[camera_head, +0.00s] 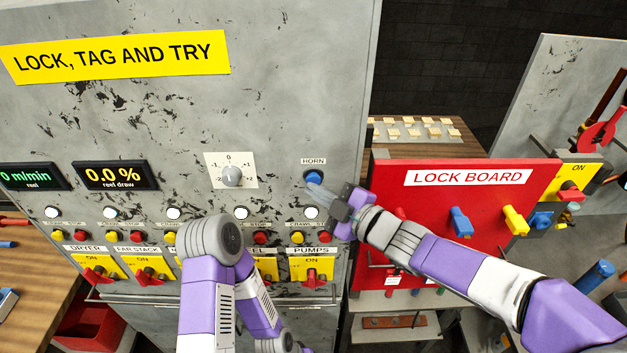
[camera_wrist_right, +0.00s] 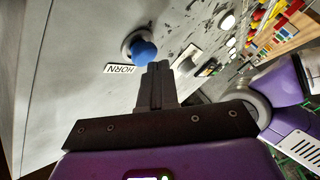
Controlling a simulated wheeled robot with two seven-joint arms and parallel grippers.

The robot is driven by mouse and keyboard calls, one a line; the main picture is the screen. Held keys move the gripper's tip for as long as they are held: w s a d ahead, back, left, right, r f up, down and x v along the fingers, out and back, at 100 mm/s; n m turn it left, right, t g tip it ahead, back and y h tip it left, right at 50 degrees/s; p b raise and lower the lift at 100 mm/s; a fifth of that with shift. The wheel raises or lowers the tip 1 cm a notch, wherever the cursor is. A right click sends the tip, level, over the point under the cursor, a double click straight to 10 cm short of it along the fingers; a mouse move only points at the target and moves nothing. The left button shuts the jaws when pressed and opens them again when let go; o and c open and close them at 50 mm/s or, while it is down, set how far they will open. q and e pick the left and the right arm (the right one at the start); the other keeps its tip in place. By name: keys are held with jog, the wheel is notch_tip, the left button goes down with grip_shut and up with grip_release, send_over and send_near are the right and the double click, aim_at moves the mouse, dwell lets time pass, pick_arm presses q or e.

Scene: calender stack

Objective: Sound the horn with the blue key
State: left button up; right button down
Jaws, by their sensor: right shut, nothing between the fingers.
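The blue horn key (camera_head: 313,177) is a round button on the grey panel (camera_head: 300,80), under a small white HORN label (camera_head: 313,161). In the right wrist view the blue key (camera_wrist_right: 143,52) stands out from its collar just beyond my fingertips. My right gripper (camera_head: 316,189) is shut and empty, its tips pointing at the panel close to the key's lower edge. In the wrist view the closed fingers (camera_wrist_right: 158,68) appear just beside the key; I cannot tell whether they touch it. My left arm shows low in the middle, but its gripper does not.
A white dial (camera_head: 231,175) sits left of the key. Below are several white lamps, red and yellow buttons, and yellow-plated red switches (camera_head: 313,278). The red lock board (camera_head: 400,200) with coloured locks stands right, behind my right arm. A wooden bench (camera_head: 45,290) is at left.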

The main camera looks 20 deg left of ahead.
jog(key=shift+w+a, duration=0.1)
jog(key=shift+w, duration=0.4)
dwell(0.8)
jog(key=shift+s, duration=0.1)
jog(key=shift+s+d+b, duration=0.25)
jog(key=shift+s+b, duration=0.05)
jog(key=shift+s, duration=0.55)
jog(key=s+b, duration=0.1)
jog(key=s, duration=0.1)
jog(key=s+d, duration=0.1)
jog(key=s, duration=0.1)
jog(key=shift+s+d+b, duration=0.15)
jog(key=shift+s+b, duration=0.2)
jog(key=shift+s, duration=0.05)
jog(key=shift+w+f, duration=0.1)
dwell(0.3)
